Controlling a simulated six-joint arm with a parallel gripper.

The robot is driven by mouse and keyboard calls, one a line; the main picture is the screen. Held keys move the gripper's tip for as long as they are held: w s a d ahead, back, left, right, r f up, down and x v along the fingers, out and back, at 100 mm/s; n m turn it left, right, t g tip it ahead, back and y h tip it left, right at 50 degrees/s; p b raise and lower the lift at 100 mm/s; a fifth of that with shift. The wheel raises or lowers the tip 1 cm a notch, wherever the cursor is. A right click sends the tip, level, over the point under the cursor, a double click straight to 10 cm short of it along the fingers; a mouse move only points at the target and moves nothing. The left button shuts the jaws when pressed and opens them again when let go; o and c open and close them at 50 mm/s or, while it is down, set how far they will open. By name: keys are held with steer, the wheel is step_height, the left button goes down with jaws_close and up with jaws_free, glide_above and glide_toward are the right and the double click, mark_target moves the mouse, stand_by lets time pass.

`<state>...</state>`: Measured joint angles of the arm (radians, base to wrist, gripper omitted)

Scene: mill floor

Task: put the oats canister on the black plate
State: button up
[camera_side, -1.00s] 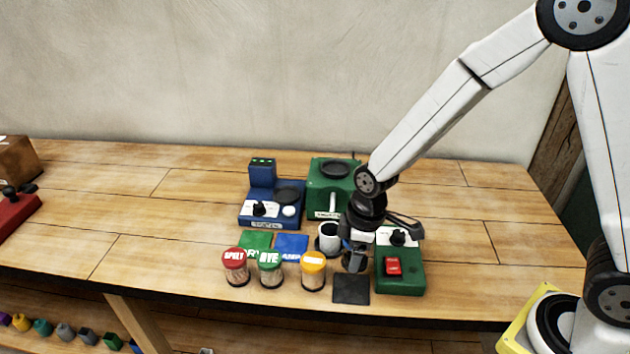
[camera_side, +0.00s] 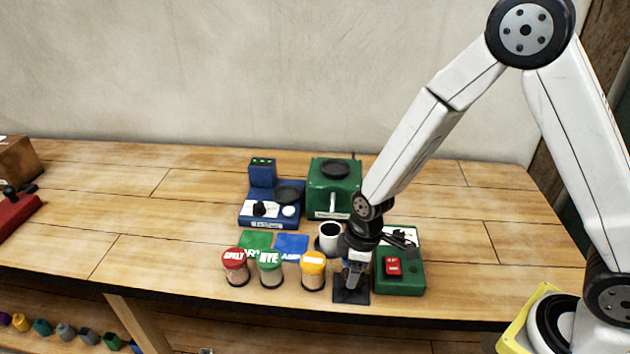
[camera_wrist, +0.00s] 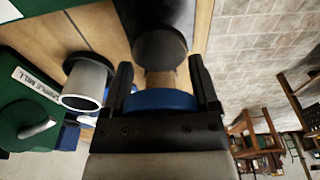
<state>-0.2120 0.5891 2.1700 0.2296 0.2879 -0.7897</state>
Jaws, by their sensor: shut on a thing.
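My gripper (camera_wrist: 162,92) is shut on a canister with a blue lid (camera_wrist: 160,100), a tan body and a dark round base. No label on it can be read, so I cannot confirm that it is the oats canister. In the side view my gripper (camera_side: 354,272) points down over the black plate (camera_side: 342,297), a flat square at the table's front edge. The fingers mostly hide the held canister there. The black plate shows in the wrist view (camera_wrist: 150,14) beyond the canister's base. I cannot tell whether base and plate touch.
Red (camera_side: 235,268), green (camera_side: 269,270) and yellow (camera_side: 313,272) lidded canisters stand left of the plate. A white cup (camera_side: 330,237) is close behind. A green device with a red switch (camera_side: 400,280) is just right. A green mill (camera_side: 334,190) and blue device (camera_side: 262,214) stand farther back.

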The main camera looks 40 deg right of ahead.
steer(key=shift+f, duration=1.4)
steer(key=shift+f, duration=0.1)
steer(key=o, duration=1.3)
steer(key=shift+s+d+r, duration=0.2)
steer(key=shift+r, duration=1.85)
steer(key=shift+s+d+r, duration=0.15)
steer(key=shift+r, duration=1.85)
steer(key=shift+s+d+r, duration=0.2)
steer(key=shift+r, duration=1.85)
steer(key=s+d+m, duration=0.2)
steer(key=m, duration=0.1)
steer(key=s+d+r+m+t, duration=0.1)
steer(key=s+d+m, duration=0.1)
steer(key=d+m, duration=0.1)
steer(key=s+d+m+h, duration=0.1)
steer(key=s+d+m, duration=0.2)
steer(key=shift+r+t, duration=0.3)
steer(key=shift+r, duration=0.05)
